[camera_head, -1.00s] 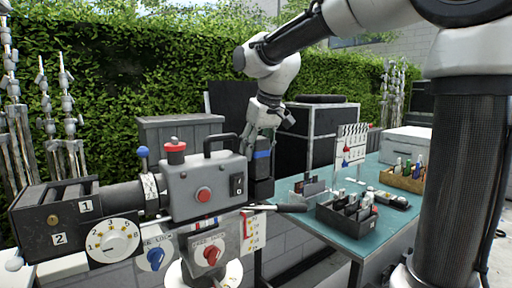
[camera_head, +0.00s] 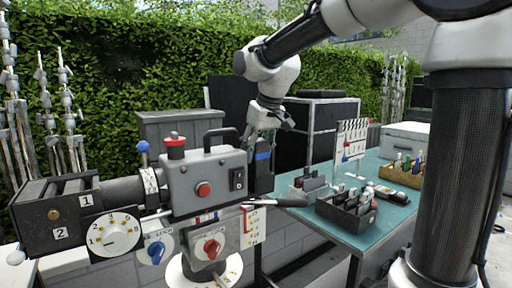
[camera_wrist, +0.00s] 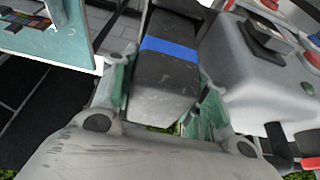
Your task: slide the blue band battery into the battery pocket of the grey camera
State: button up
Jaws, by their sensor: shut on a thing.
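The grey camera (camera_head: 190,200) stands on a pedestal at the left of the head view, with a red button and a black switch. The blue band battery (camera_head: 263,176) is a dark block beside the camera's right end. My gripper (camera_head: 262,138) is shut on it from above. In the wrist view, both green-grey fingers of my gripper (camera_wrist: 166,97) clasp the sides of the battery (camera_wrist: 165,75), and its blue band shows beyond them. The camera body (camera_wrist: 250,75) is close on the right there. The battery pocket and the battery's far end are hidden, so I cannot tell whether they meet.
A dark handle (camera_head: 280,202) juts right from the camera below the battery. The teal table (camera_head: 385,222) at right holds a black divided box (camera_head: 345,212), a wooden tray (camera_head: 407,178) and a clapperboard (camera_head: 350,140). Dark cases (camera_head: 320,125) stand behind.

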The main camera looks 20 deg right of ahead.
jog(key=shift+f, duration=0.25)
jog(key=shift+f, duration=0.35)
jog(key=shift+f, duration=0.35)
jog(key=shift+f, duration=0.15)
jog(key=o, duration=1.4)
jog(key=shift+f, duration=0.1)
jog(key=v, duration=1.2)
